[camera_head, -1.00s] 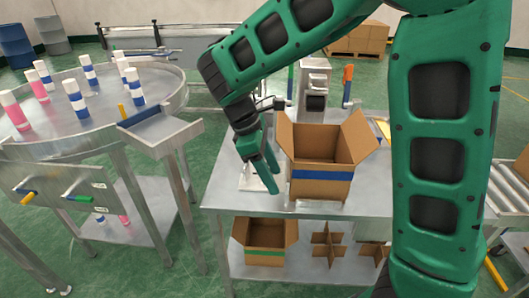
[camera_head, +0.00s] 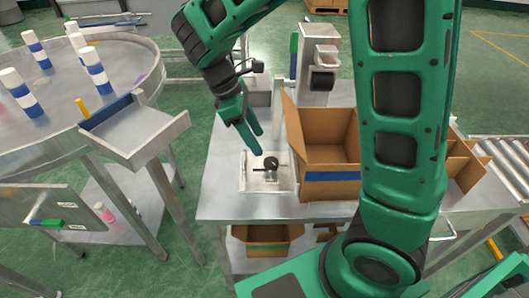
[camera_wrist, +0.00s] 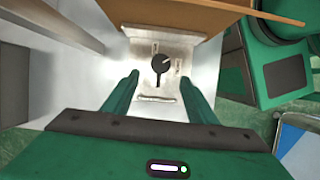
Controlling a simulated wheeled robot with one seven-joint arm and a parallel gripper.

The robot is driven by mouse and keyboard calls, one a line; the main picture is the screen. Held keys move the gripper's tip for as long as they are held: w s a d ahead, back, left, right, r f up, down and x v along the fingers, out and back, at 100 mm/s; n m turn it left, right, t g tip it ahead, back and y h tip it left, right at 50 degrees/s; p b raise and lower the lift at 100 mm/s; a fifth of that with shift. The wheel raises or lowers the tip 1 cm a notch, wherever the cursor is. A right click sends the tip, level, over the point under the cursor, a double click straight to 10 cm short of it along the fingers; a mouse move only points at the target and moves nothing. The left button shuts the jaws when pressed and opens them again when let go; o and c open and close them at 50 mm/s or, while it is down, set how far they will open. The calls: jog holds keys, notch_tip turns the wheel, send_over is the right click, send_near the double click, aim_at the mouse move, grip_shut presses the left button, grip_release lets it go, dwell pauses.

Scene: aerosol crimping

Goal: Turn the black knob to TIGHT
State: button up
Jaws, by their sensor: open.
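The black knob (camera_head: 270,163) sits on a small metal plate (camera_head: 250,183) on the steel table, left of the cardboard box. In the wrist view the round knob (camera_wrist: 161,63) has a white pointer mark aimed to the upper right and a dark bar reaching down. Small labels stand on the plate (camera_wrist: 140,48) to the knob's left and right; their words are too small to read. My gripper (camera_head: 257,144) is open and empty, above and a little behind the plate. In the wrist view its fingers (camera_wrist: 156,86) are spread on either side of the plate, apart from the knob.
An open cardboard box (camera_head: 332,188) with a blue stripe stands close on the plate's right. A grey machine (camera_head: 318,65) stands behind. A round table (camera_head: 40,110) with striped cans and a metal chute (camera_head: 140,135) are at left. The table front is clear.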

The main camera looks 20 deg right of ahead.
aim_at(270, 161)
jog(key=x, duration=0.8)
jog(key=shift+f, duration=0.2)
jog(key=shift+c, duration=0.3)
